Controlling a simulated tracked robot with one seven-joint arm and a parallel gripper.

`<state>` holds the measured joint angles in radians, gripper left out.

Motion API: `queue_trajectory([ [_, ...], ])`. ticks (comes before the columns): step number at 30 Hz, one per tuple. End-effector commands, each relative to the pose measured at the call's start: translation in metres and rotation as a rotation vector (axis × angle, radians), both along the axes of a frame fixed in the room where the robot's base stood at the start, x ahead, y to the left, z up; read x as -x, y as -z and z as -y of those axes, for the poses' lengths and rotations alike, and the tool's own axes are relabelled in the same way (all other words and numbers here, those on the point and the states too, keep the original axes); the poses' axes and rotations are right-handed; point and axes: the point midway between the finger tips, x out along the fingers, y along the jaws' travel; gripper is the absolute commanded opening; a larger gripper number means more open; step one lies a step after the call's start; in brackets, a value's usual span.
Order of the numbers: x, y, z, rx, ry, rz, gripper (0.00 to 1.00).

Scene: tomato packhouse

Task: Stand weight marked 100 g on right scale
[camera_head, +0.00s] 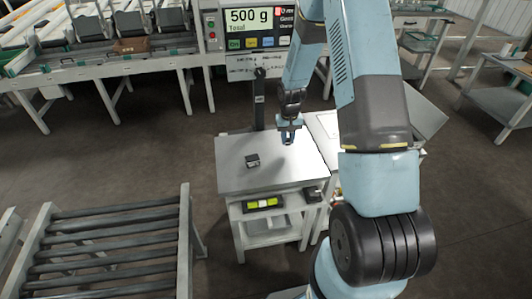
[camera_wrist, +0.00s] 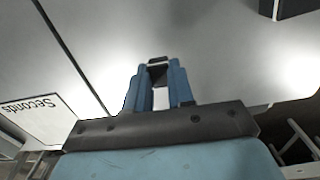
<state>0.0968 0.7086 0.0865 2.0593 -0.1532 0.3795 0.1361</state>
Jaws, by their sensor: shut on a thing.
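My gripper (camera_head: 288,138) hangs over the right part of a grey metal scale plate (camera_head: 235,181). In the wrist view its blue fingers (camera_wrist: 159,88) are closed on a small dark block (camera_wrist: 158,61), of which only the end shows between the tips. I cannot read any mark on it. A second dark block (camera_head: 252,160) stands on the plate left of my gripper; it also shows at the top right of the wrist view (camera_wrist: 292,7). A display (camera_head: 252,17) behind reads "500 g Total". A second pale surface (camera_head: 322,124) to the right is mostly hidden by my arm.
A small unit with a yellow-green display (camera_head: 263,203) is below the plate's front. A dark post (camera_head: 259,100) rises behind the plate. A roller conveyor (camera_head: 110,240) stands at the front left. A "Seconds" sign (camera_wrist: 38,112) lies beyond a gap in the wrist view.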

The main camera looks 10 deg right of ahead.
Motion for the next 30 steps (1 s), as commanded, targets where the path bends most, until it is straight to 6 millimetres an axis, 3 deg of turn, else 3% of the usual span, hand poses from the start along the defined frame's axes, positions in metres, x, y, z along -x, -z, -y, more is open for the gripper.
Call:
queue_trajectory([
  [10,0.002,-0.001,-0.016,0.000,-0.050,0.000,0.00],
  [14,0.009,-0.005,-0.015,0.000,-0.173,0.001,0.00],
  [30,0.075,-0.043,-0.003,-0.002,-1.271,0.000,0.00],
])
